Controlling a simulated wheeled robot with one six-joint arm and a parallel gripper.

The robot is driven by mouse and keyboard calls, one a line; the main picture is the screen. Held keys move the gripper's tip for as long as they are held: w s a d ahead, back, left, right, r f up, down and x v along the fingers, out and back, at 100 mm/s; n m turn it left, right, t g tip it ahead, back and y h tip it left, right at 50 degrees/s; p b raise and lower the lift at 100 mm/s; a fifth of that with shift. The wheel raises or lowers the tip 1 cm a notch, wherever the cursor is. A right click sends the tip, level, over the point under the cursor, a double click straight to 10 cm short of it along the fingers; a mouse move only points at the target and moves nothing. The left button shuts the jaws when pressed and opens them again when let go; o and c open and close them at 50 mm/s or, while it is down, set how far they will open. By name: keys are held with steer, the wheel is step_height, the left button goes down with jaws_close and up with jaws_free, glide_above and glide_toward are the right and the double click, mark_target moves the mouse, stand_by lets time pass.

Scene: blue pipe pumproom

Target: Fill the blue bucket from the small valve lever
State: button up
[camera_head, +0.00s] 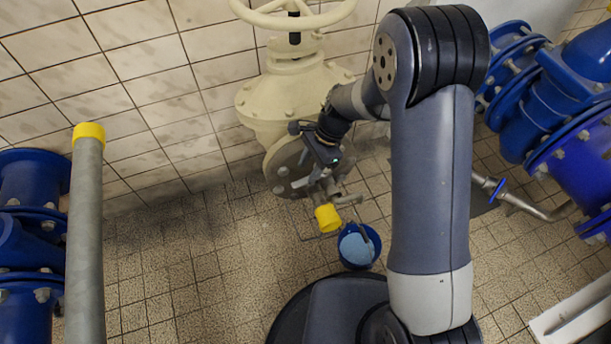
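The blue bucket (345,255) stands upright on the tiled floor, just in front of my base. Its inside shows a lighter blue surface; I cannot tell whether that is water. Above and left of it, a short pipe with a yellow end (327,218) points down toward the floor near the bucket's rim. My gripper (322,186) is at the small metal fittings below the large cream valve, just above the yellow end. The small valve lever is not clearly seen there, and my gripper's fingers are too small to tell open from shut.
The large cream valve (285,100) with its handwheel stands against the tiled wall. A grey pipe with a yellow cap (88,133) rises at left, beside blue flanged pipes (28,240). More blue pipes (560,100) and a thin pipe with a blue handle (498,189) are at right.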

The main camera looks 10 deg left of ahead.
mark_target(302, 181)
steer(key=shift+x, duration=1.55)
jaws_close()
